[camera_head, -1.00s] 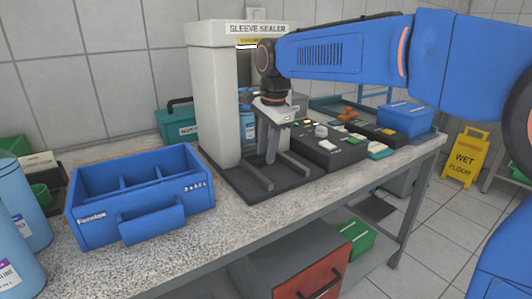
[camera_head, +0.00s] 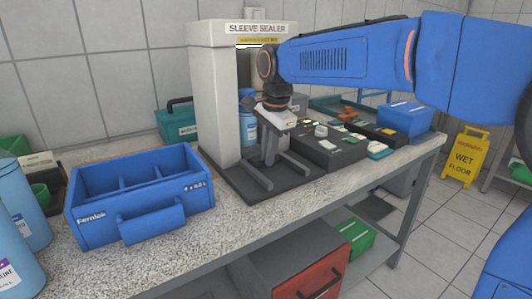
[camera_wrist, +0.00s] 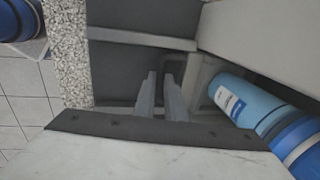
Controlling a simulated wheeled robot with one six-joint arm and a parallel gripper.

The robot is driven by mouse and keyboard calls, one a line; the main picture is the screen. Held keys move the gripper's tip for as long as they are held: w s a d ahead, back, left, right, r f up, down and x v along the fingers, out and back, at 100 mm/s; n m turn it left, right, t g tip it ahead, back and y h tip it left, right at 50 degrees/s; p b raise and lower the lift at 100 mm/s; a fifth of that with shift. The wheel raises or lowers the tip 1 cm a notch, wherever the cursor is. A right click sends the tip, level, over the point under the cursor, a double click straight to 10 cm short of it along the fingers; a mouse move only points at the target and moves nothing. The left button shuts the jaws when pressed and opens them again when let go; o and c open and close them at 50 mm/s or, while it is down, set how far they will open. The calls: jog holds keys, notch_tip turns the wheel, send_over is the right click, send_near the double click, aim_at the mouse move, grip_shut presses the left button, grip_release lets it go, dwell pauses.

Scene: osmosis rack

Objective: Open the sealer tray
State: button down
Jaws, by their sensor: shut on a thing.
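The sleeve sealer (camera_head: 215,100) is a pale column with a labelled top, standing on a dark base on the counter. Its low tray area (camera_head: 243,188) is dark with grey bars along it, and it also shows in the wrist view (camera_wrist: 125,65). My gripper (camera_head: 269,160) points down beside the column, its fingers low between the bars. In the wrist view my gripper's two grey fingers (camera_wrist: 160,78) reach over the dark base, close together. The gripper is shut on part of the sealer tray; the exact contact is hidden.
A blue divided bin (camera_head: 140,200) stands left of the sealer. A light-blue bottle (camera_wrist: 232,98) stands beside the base. Counter in front is clear.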

jog(key=shift+s+d, duration=1.3)
jog(key=shift+s, duration=0.6)
jog(key=shift+s+d, duration=1.3)
jog(key=shift+s, duration=0.6)
jog(key=shift+s+d, duration=1.3)
jog(key=shift+s, duration=0.6)
jog(key=c, duration=1.8)
grip_release()
jog(key=shift+r, duration=0.1)
jog(key=s+r, duration=0.1)
jog(key=r, duration=0.4)
jog(key=s+d+r, duration=0.1)
jog(key=r, duration=0.5)
jog(key=d+r, duration=0.1)
jog(key=r, duration=0.5)
jog(key=shift+s, duration=0.4)
